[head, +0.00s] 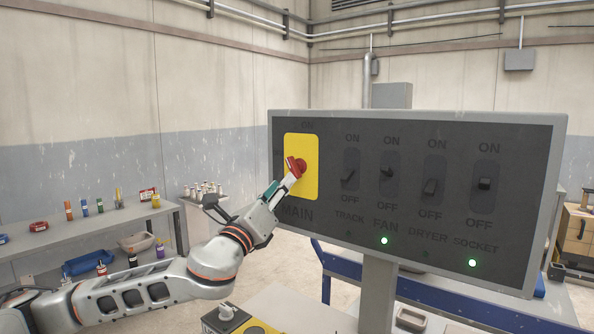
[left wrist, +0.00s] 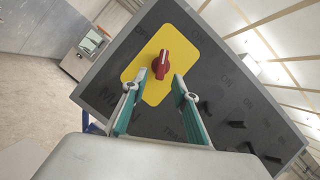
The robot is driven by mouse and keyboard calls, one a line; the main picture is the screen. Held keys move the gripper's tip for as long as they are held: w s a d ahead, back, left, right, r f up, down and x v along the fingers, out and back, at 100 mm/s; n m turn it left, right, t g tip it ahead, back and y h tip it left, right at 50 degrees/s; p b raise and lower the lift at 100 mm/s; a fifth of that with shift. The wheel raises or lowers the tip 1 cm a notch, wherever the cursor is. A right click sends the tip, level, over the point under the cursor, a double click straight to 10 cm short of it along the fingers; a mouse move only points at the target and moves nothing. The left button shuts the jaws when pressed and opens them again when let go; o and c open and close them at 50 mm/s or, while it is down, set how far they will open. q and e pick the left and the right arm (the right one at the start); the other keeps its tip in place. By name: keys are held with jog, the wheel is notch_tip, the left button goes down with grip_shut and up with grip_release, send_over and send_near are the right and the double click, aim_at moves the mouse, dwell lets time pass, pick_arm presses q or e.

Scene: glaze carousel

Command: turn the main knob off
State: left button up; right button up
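The main knob (head: 296,166) is red and sits on a yellow plate (head: 309,187) at the left of the dark switch panel (head: 408,240). In the left wrist view the knob (left wrist: 162,65) has a white mark pointing roughly toward the top of the picture. My left gripper (head: 284,185) is at the knob, coming from below left. In the left wrist view its two fingers (left wrist: 155,84) are open, one on each side of the knob's lower end, with gaps showing. I cannot tell how deep they reach. My right gripper is not in view.
Track, fan, dryer and socket switches (head: 484,184) line the panel to the right of the knob. Green lamps glow below fan (head: 384,240) and socket (head: 472,263). A grey bench (head: 95,236) with small bottles stands at the left. A blue-framed table (head: 440,296) is behind the panel's post.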

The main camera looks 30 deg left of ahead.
aim_at(292, 171)
pick_arm(q)
jog(key=shift+w+a+r+p, duration=0.1)
jog(key=shift+w+r+p, duration=0.35)
jog(key=shift+w+r, duration=0.35)
jog(key=x, duration=0.1)
jog(key=p+x, duration=0.1)
jog(key=x, duration=0.1)
jog(key=shift+w+f, duration=0.15)
jog(key=shift+w, duration=0.6)
jog(key=shift+w+a, duration=0.1)
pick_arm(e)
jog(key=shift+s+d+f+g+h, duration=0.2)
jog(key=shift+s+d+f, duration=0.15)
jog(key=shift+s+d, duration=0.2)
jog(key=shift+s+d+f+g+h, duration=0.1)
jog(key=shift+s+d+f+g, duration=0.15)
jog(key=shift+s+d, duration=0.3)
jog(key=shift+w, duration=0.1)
pick_arm(q)
grip_shut()
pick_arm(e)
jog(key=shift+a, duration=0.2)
